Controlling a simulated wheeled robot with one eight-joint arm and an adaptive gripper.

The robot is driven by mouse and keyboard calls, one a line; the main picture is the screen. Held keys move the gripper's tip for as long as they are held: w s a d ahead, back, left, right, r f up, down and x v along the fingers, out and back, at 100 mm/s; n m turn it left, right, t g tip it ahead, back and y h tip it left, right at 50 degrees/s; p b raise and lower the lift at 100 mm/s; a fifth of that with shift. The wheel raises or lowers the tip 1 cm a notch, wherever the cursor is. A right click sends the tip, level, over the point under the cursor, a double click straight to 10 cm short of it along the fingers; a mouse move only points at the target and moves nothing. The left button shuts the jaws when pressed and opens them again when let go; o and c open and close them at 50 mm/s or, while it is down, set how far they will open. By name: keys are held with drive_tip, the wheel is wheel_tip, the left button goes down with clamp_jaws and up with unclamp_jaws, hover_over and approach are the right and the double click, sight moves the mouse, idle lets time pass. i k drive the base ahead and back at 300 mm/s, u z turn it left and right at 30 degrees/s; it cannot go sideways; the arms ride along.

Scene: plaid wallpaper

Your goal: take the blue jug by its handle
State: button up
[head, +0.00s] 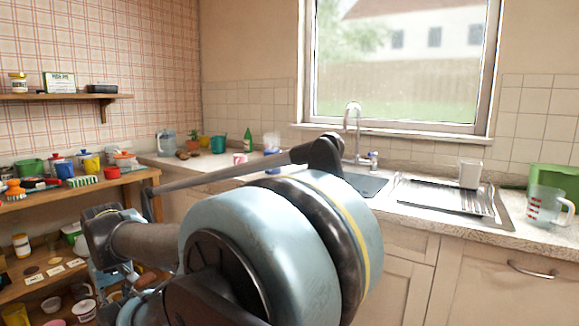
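A pale blue, see-through jug (166,142) stands upright at the far left end of the counter, near the corner. It is small in the view, and I cannot clearly make out which way its handle points. My arm fills the middle foreground, with a large pale blue joint. The arm bends back to the lower left, where what seems to be my gripper (120,278) hangs in front of the shelves, well apart from the jug. It is partly hidden by my arm, and its fingertips cannot be made out.
A wooden shelf unit (140,174) with pots and jars stands at left. The sink, drying rack (440,196) and a clear measuring jug (546,207) are at right.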

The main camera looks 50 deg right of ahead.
sight(277, 171)
drive_tip(key=z, duration=0.9)
drive_tip(key=k, duration=0.75)
drive_tip(key=z, duration=0.65)
drive_tip(key=i, duration=0.95)
